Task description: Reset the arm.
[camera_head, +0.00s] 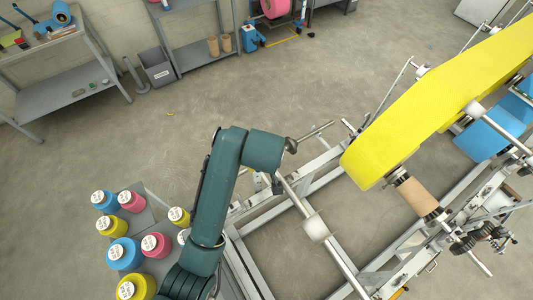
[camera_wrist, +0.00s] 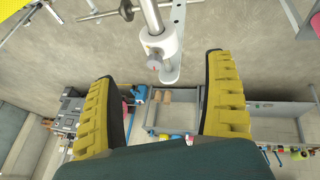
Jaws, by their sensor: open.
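My gripper (camera_wrist: 161,68) shows in the wrist view with its two yellow ribbed fingers spread wide apart. Nothing is held between the fingers. A metal rod with a white collar (camera_wrist: 160,42) shows beyond the gap between them; I cannot tell how far off it is. In the camera_head view my dark teal arm rises from the lower middle and bends right at the top, beside the machine frame. My gripper cannot be made out there.
A metal machine frame (camera_head: 262,213) carries a yellow web (camera_head: 430,95) and a cardboard core (camera_head: 416,196). Several coloured cones, including a blue one (camera_head: 124,253), stand at lower left. A grey bin (camera_head: 157,68) and shelves (camera_head: 201,57) stand at the back.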

